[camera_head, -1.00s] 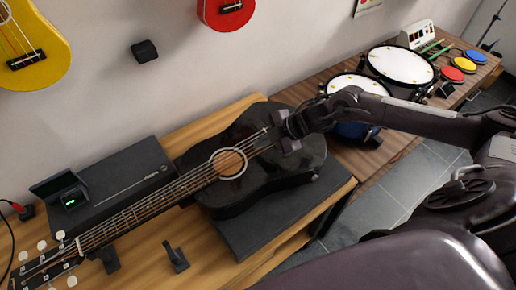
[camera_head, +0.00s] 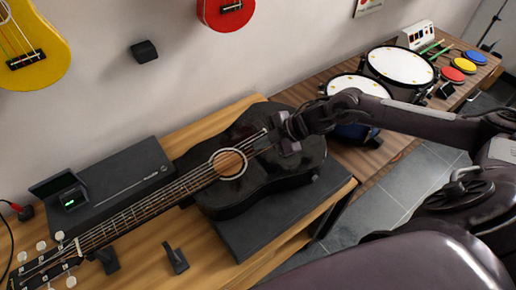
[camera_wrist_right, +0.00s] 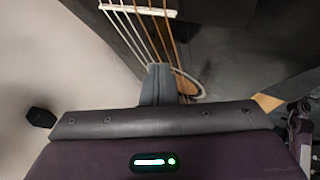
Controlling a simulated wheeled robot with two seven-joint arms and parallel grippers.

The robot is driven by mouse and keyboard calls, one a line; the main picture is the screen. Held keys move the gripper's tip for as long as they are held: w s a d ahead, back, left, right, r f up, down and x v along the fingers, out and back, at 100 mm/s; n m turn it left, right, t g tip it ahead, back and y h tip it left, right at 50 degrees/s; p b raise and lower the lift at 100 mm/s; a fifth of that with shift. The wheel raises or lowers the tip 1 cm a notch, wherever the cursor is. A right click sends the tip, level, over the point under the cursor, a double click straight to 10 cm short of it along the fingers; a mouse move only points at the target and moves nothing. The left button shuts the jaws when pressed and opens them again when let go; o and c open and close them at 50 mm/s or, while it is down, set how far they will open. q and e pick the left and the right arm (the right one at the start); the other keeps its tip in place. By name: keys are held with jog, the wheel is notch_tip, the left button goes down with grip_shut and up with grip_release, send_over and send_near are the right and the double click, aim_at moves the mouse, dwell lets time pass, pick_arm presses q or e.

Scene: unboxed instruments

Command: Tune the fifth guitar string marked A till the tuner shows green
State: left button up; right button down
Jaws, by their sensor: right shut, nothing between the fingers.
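A black acoustic guitar (camera_head: 245,155) lies face up, its neck pointing to the lower left. Its strings (camera_head: 150,207) run over the sound hole to the headstock (camera_head: 40,266), which has several pale tuning pegs and is partly cut off by the frame. A small black tuner (camera_head: 72,198) with a lit green display stands behind the neck; its reading is too small to make out. My right gripper (camera_head: 281,133) is shut and empty over the strings by the bridge. In the right wrist view, its closed fingers (camera_wrist_right: 158,84) overlap the strings; contact is unclear. My left gripper is out of view.
Black supports (camera_head: 175,258) stand on the wooden table (camera_head: 225,262) near the neck. A flat black case (camera_head: 125,185) lies behind it. Drums (camera_head: 400,66) and coloured pads (camera_head: 452,74) occupy the far right table. A yellow ukulele (camera_head: 35,50) hangs on the wall.

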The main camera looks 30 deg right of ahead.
jog(key=shift+r+p, duration=0.7)
notch_tip(320, 180, up, 5)
jog(key=p, duration=0.4)
dwell(1.9)
